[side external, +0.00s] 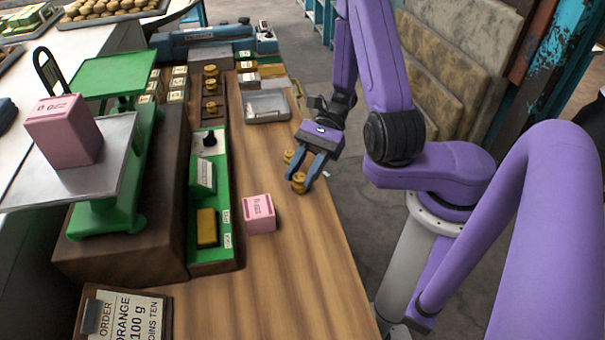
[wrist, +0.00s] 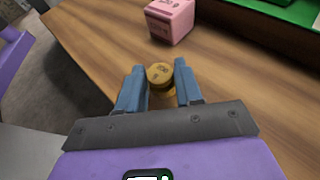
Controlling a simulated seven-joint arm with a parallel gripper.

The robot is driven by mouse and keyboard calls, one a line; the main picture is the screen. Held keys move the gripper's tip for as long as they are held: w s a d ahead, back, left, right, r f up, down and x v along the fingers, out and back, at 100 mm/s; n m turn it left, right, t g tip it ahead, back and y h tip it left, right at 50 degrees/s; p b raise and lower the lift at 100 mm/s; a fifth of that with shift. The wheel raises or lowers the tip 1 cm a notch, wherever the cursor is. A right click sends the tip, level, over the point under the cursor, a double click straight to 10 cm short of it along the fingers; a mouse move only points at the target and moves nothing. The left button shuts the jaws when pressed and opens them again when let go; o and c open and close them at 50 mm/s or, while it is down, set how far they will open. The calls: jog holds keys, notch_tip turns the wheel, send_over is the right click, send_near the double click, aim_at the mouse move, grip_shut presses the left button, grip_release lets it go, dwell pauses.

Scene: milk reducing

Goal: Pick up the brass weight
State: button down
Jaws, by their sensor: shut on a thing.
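A brass weight (side external: 298,181) with a knob top is between the fingers of my gripper (side external: 308,178), low at the right side of the wooden bench. In the wrist view the weight (wrist: 160,76) shows its marked round top between the two blue fingers of my gripper (wrist: 158,88). The fingers are shut on it. Whether its base touches the bench is hard to tell.
A pink block (side external: 259,214) stands on the bench (side external: 290,270) to the left; it also shows in the wrist view (wrist: 170,20). A green scale (side external: 110,180) carries another pink block (side external: 63,130). A metal tray (side external: 266,106) lies farther back. The front bench area is clear.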

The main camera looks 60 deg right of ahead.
jog(key=shift+r, duration=4.7)
